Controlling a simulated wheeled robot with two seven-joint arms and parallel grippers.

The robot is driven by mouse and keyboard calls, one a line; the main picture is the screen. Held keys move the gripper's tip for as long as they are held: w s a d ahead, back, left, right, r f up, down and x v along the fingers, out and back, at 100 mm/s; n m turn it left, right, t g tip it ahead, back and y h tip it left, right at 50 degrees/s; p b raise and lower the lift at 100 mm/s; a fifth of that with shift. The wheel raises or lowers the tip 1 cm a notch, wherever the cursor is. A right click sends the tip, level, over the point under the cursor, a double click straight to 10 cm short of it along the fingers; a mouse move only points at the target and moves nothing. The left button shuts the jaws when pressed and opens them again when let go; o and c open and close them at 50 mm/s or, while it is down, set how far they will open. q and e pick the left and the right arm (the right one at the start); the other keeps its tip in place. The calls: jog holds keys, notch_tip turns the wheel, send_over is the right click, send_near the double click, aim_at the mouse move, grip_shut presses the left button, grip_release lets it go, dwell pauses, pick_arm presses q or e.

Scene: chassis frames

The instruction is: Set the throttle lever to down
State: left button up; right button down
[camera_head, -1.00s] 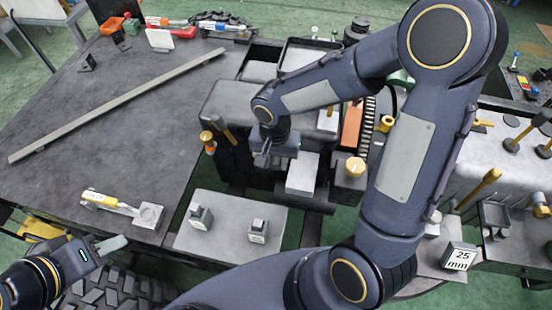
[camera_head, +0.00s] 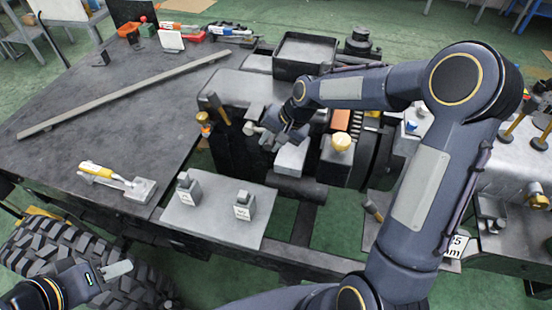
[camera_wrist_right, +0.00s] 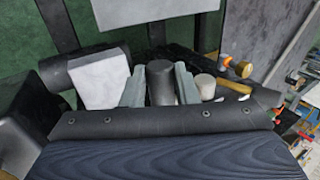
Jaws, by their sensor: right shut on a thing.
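My right gripper (camera_head: 270,139) is down among the chassis parts in the head view. In the right wrist view its two grey fingers (camera_wrist_right: 160,88) stand either side of a dark grey cylindrical grip (camera_wrist_right: 160,82), shut on it. I take this grip to be the throttle lever's; no label on it is readable, and its base is hidden. A pale round knob (camera_head: 250,128) is just left of the gripper; it also shows in the right wrist view (camera_wrist_right: 205,85). My left gripper (camera_head: 118,270) is at lower left, away from the chassis; its finger gap is not clear.
A white block (camera_head: 291,158) and a yellow-topped knob (camera_head: 341,142) are close right of the right gripper. A brown-handled lever (camera_head: 218,107) stands to its left. A grey plate with two blocks (camera_head: 218,215) is in front. The dark tabletop (camera_head: 120,135) is mostly clear.

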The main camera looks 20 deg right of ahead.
jog(key=f+b, duration=0.1)
jog(key=f+y+b, duration=0.1)
jog(key=b, duration=0.1)
jog(key=shift+s+d+t, duration=0.15)
jog(key=shift+d+t, duration=0.05)
jog(key=shift+t, duration=0.2)
jog(key=shift+f+y+b, duration=0.1)
jog(key=shift+y+b, duration=0.4)
jog(key=shift+b, duration=0.45)
jog(key=c, duration=1.1)
grip_release()
jog(key=v, duration=0.8)
jog(key=shift+s+a, duration=0.1)
